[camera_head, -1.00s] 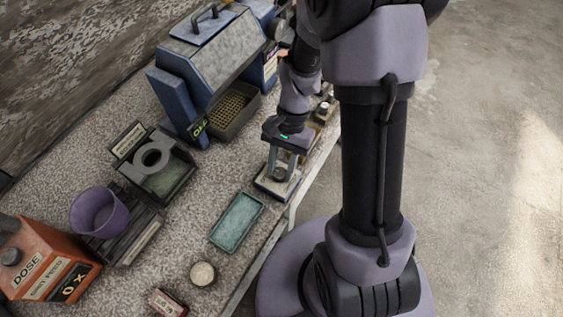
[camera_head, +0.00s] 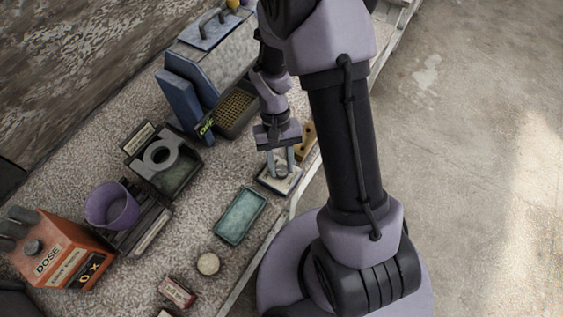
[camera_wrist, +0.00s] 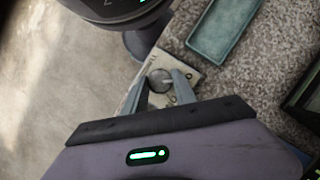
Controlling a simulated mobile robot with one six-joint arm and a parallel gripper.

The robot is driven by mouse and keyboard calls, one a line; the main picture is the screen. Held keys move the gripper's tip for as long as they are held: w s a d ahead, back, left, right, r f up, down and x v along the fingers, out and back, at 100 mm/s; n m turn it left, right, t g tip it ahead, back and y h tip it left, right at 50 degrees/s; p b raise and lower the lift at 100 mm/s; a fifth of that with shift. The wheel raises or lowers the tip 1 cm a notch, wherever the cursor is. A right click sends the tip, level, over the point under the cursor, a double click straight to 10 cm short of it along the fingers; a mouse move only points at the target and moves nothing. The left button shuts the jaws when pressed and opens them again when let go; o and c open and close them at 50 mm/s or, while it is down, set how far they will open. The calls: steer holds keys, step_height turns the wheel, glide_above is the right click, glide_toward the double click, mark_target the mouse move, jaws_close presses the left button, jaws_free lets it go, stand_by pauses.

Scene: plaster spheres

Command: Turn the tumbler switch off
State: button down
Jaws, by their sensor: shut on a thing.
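The tumbler switch (camera_wrist: 160,82) shows in the wrist view as a round grey knob on a pale plate (camera_wrist: 187,72). The same plate (camera_head: 267,181) lies near the front edge of the bench in the head view. My gripper (camera_wrist: 159,84) reaches down over the plate, with one finger on each side of the knob. It is shut on the knob. In the head view my gripper (camera_head: 281,168) stands over the plate, and its fingers hide part of the knob. Small marks beside the knob are too small to read.
A teal tray (camera_head: 240,215) lies close to the plate. A blue machine with a grid bin (camera_head: 237,105) stands behind. A grey ring holder (camera_head: 160,157), a purple cup (camera_head: 112,206) and an orange DOSE box (camera_head: 68,251) stand to the left. The bench edge drops to open floor.

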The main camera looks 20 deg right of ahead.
stand_by(0.5)
steer(key=c, duration=1)
jaws_free()
steer(key=p+v, duration=0.6)
steer(key=v, duration=1.1)
steer(key=shift+w+r, duration=0.1)
steer(key=shift+r, duration=0.1)
steer(key=s+a+r+m+t+b, duration=0.1)
steer(key=s+r+t+b, duration=0.1)
steer(key=s+t+b, duration=0.1)
steer(key=s+a+r+t+y+b, duration=0.1)
steer(key=s+a+r+t+b, duration=0.1)
steer(key=s, duration=0.4)
steer(key=s+a+r+m+t+b, duration=0.1)
steer(key=s+a+r+t+b, duration=0.1)
steer(key=s+r+t+b, duration=0.1)
steer(key=shift+s+r+m+t+b, duration=0.15)
steer(key=shift+s+t+b, duration=0.3)
steer(key=shift+t+b, duration=0.15)
steer(key=shift+s+r+m+t+b, duration=0.15)
steer(key=shift+s+r+t+b, duration=0.05)
steer(key=shift+s+t+b, duration=0.35)
